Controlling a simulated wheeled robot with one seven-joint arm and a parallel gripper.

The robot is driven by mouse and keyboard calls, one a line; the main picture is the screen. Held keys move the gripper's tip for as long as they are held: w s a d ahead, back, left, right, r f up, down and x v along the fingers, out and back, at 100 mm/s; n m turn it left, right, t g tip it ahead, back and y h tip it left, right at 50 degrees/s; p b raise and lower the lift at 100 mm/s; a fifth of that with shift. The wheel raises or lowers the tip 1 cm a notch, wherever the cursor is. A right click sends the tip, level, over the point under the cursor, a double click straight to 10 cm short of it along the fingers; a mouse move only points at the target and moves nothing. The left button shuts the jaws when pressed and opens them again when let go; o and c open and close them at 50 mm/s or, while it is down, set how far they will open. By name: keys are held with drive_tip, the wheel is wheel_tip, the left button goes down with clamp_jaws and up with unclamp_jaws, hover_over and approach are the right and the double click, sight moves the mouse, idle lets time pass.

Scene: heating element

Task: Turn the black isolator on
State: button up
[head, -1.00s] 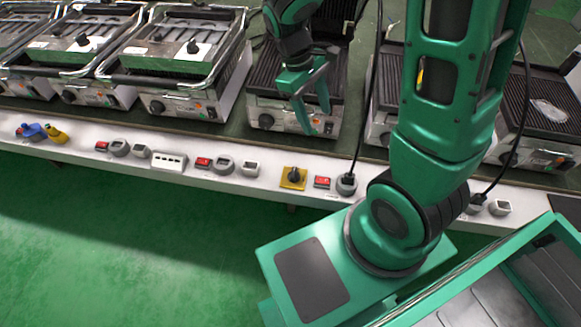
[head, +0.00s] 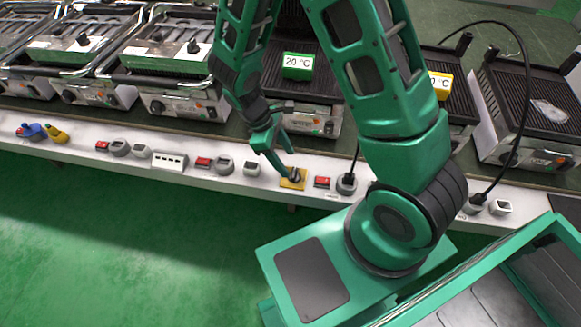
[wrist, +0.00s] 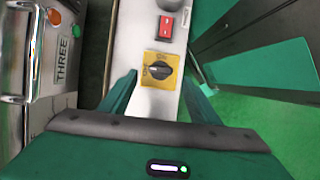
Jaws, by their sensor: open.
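The black isolator (head: 297,174) is a black rotary knob on a yellow square plate (head: 287,184), set on the white front rail. In the wrist view the black knob (wrist: 160,71) sits ahead of my gripper (wrist: 160,88), between the lines of its two fingers, with its grip bar lying roughly across the picture. My gripper (head: 283,172) is open and empty. In the head view its fingertips are right at the plate, partly covering it. I cannot tell whether they touch the knob.
A red switch (head: 322,182) and a grey socket with a black plug (head: 346,184) are right of the isolator; a white socket (head: 251,169) is left. Contact grills line the bench behind, one with a green "20 °C" sign (head: 297,66). Green floor (head: 120,240) lies in front.

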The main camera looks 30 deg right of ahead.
sight(293, 171)
drive_tip(key=x, duration=0.5)
drive_tip(key=shift+f, duration=0.3)
drive_tip(key=c, duration=1.1)
